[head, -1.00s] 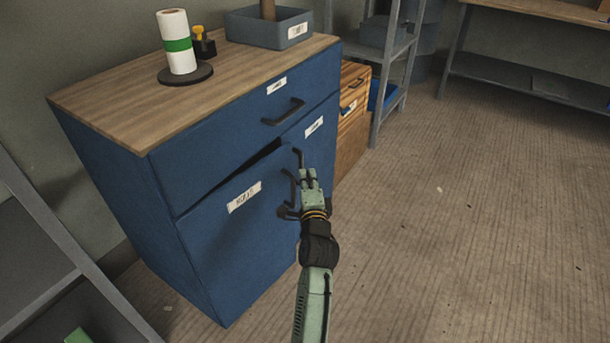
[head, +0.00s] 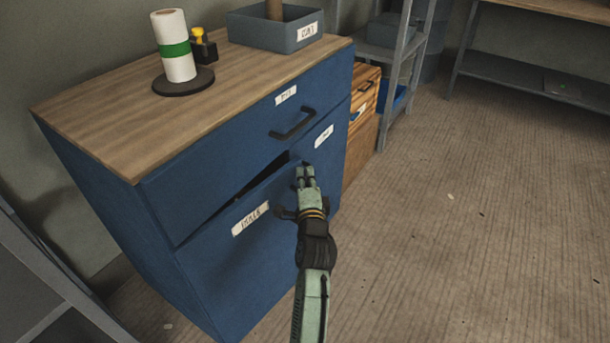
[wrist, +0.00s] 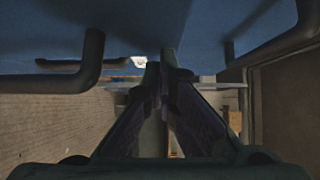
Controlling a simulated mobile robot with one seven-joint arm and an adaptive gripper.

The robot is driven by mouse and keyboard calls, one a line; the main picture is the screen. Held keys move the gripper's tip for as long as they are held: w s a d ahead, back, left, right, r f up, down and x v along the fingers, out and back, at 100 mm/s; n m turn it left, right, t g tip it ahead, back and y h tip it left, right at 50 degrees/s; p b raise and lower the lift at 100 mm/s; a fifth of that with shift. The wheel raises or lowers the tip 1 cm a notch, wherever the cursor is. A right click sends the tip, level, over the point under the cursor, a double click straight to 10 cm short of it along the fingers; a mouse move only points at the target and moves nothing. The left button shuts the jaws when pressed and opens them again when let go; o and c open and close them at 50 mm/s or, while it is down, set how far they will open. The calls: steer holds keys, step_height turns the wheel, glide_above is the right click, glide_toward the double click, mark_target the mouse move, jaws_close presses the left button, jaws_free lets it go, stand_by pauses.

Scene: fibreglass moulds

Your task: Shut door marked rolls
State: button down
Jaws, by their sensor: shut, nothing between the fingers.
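The blue cabinet's lower-left door (head: 225,265) bears a white label (head: 250,219) that appears to read rolls. It stands slightly ajar, with a dark wedge-shaped gap (head: 245,187) along its top edge. My gripper (head: 306,170) is shut and empty, at the door's right side near the seam with the right door (head: 325,160). It hides most of the door handles in the head view. In the wrist view my gripper (wrist: 163,72) points forward below a blue panel (wrist: 145,22), with dark handle bars on both sides. I cannot tell whether the fingertips touch the door.
A closed drawer (head: 235,145) with a black handle (head: 292,123) is above the doors. The wooden top carries a roll on a stand (head: 175,50) and a grey bin (head: 275,38). Shelving stands at the left and back.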

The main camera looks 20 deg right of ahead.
mark_target(291, 172)
steer(key=w+y, duration=0.1)
steer(key=w+a+n+b, duration=0.1)
steer(key=w, duration=0.1)
steer(key=w+a+y, duration=0.1)
steer(key=shift+w+a+f+n+t+y+b, duration=0.1)
steer(key=shift+w+a+n+t+y+b, duration=0.1)
steer(key=shift+n+t+y+b, duration=0.1)
steer(key=shift+w+a, duration=0.2)
steer(key=shift+a, duration=0.1)
